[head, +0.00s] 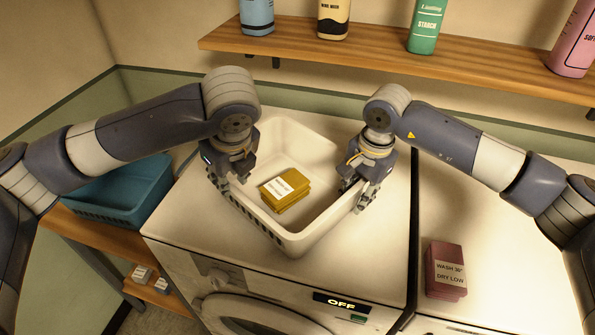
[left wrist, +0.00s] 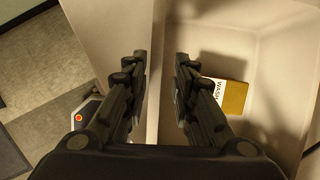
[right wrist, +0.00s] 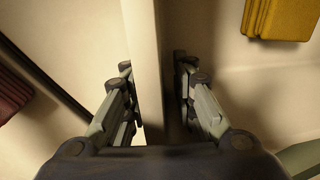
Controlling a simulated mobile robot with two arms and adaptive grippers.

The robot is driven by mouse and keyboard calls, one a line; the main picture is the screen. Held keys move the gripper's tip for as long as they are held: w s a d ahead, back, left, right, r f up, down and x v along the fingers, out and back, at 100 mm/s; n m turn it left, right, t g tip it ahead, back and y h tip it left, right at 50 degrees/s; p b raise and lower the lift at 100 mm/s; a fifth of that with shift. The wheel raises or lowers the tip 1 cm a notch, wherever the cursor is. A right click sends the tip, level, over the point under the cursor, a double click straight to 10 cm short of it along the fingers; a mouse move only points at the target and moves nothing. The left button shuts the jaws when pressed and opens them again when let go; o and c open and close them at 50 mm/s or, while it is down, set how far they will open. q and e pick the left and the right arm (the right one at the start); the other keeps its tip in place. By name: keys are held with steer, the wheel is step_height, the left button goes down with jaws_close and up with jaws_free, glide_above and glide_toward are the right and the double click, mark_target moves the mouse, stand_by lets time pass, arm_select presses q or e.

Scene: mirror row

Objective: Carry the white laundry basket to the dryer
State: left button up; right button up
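The white laundry basket (head: 292,241) stands upright on top of a white front-loading machine (head: 375,268) whose display reads OFF. A stack of mustard folded cloths (head: 286,189) with a white label lies inside. My left gripper (head: 218,184) is at the basket's left wall, its open fingers on either side of that wall (left wrist: 158,80). My right gripper (head: 356,192) is at the right wall, its open fingers on either side of that wall (right wrist: 147,70). Gaps show between fingers and wall in both wrist views. I cannot tell which machine is the dryer.
A second white machine top (head: 500,220) is at the right, across a narrow dark gap. A dark red folded stack (head: 445,268), labelled WASH 30, DRY LOW, lies on it. A teal basket (head: 120,198) stands on a wooden bench at the left. A shelf (head: 400,62) with bottles runs behind.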

step_height(320, 180, up, 12)
steer(key=shift+s+d, duration=0.4)
steer(key=shift+d, duration=0.05)
steer(key=shift+s+f, duration=0.1)
stand_by(0.5)
